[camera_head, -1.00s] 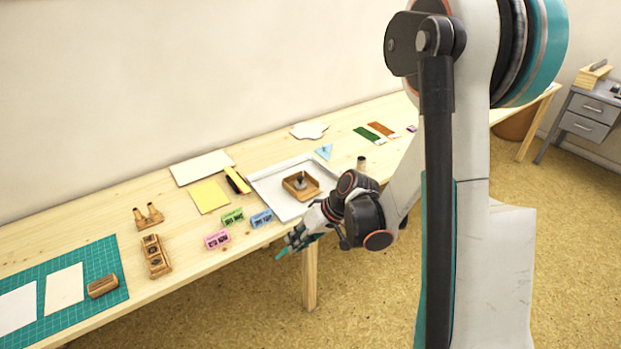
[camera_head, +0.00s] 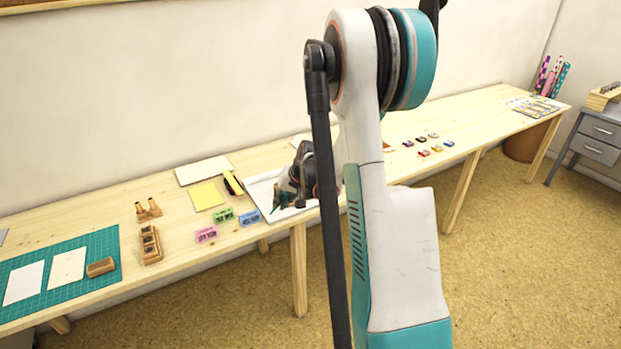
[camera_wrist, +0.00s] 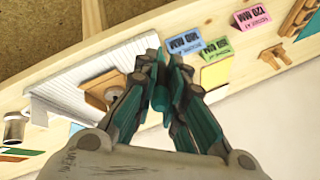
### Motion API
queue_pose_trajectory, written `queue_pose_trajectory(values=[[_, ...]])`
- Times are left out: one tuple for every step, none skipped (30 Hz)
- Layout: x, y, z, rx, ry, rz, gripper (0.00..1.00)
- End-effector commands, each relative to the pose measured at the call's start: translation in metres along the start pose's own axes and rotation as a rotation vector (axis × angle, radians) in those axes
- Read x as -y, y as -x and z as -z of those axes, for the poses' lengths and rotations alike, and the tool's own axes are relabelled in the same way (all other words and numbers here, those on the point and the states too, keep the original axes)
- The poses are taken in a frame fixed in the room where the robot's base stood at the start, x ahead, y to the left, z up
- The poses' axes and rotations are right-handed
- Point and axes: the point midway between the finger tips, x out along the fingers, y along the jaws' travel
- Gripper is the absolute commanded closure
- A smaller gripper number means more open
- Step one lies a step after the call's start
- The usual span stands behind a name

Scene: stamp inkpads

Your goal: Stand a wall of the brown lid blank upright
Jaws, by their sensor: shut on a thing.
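The brown lid blank (camera_wrist: 97,97) appears as a brown square form on the white tray (camera_wrist: 62,68) in the wrist view, with a greyish object on it. My gripper fingers cover part of it, so I cannot tell how its walls stand. In the head view my arm hides it, and only the left part of the tray (camera_head: 256,192) shows. My gripper (camera_wrist: 165,60) is pressed together in the wrist view, beside the blank on its right. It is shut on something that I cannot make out. In the head view my gripper (camera_head: 277,206) hangs over the tray.
Pink (camera_head: 206,234), green (camera_head: 222,216) and blue (camera_head: 248,217) blocks stand left of the tray, near the front edge. Yellow paper (camera_head: 206,195) and a white sheet (camera_head: 203,170) lie behind. A teal mat (camera_head: 30,285) is at the far left.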

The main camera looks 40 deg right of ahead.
Motion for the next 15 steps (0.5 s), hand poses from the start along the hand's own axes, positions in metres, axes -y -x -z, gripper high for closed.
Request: queue_pose_trajectory(values=[[-0.016,0.006,0.020,-0.024,-0.053,-0.024,1.00],[-0.025,0.010,0.030,-0.037,-0.083,-0.038,1.00],[-0.035,0.014,0.042,-0.052,-0.120,-0.055,1.00],[-0.043,0.017,0.050,-0.062,-0.146,-0.066,1.00],[-0.050,0.020,0.057,-0.072,-0.169,-0.077,1.00],[-0.058,0.023,0.066,-0.084,-0.197,-0.089,1.00],[-0.063,0.026,0.072,-0.091,-0.214,-0.097,1.00],[-0.068,0.028,0.076,-0.097,-0.230,-0.104,1.00],[-0.072,0.030,0.081,-0.104,-0.246,-0.112,1.00],[-0.076,0.032,0.084,-0.108,-0.256,-0.116,1.00],[-0.078,0.033,0.087,-0.111,-0.265,-0.119,1.00],[-0.081,0.034,0.089,-0.114,-0.273,-0.123,1.00],[-0.082,0.035,0.090,-0.115,-0.277,-0.124,1.00],[-0.082,0.035,0.090,-0.116,-0.279,-0.126,1.00],[-0.083,0.035,0.091,-0.117,-0.281,-0.126,1.00]])
